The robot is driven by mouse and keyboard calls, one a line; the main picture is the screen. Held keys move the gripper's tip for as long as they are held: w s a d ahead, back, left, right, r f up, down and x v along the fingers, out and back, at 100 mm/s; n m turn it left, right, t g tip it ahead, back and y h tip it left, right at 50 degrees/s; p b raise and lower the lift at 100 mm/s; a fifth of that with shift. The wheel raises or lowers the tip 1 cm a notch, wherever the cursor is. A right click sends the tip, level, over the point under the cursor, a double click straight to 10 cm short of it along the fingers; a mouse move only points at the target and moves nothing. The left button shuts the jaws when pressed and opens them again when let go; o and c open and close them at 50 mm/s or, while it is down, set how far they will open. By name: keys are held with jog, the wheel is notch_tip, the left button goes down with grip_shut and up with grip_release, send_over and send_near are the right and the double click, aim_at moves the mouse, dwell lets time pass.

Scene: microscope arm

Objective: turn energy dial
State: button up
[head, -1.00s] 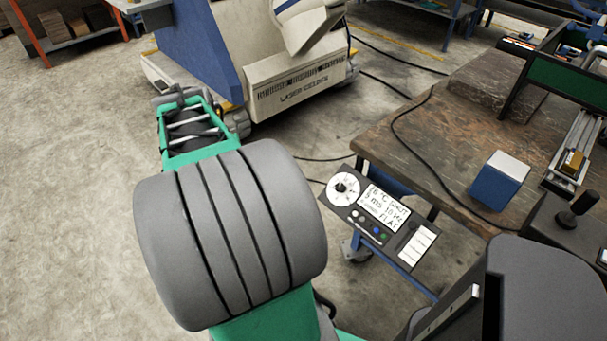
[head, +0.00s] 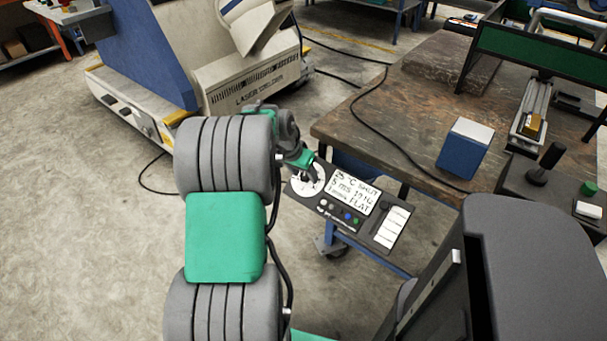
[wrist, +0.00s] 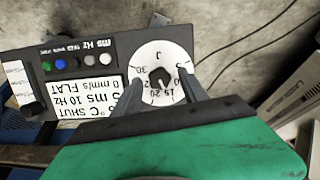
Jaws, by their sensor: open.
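The energy dial is a white numbered disc (wrist: 165,62) with a dark knob (wrist: 160,80) at its middle, on a dark control panel (wrist: 108,48). In the head view the dial (head: 296,183) is at the panel's left end, partly hidden by my gripper (head: 311,178). In the wrist view my gripper (wrist: 163,90) is open. Its two fingers lie on either side of the knob, over the dial face. I cannot tell whether either finger touches the knob.
A label with settings (head: 356,193), a row of small coloured buttons and white switches share the panel. The wooden workbench (head: 400,110) behind it carries a blue box (head: 465,148) and a cable. A laser welder (head: 255,85) stands at the back left.

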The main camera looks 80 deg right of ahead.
jog(key=shift+c, duration=0.2)
grip_shut()
dwell(0.3)
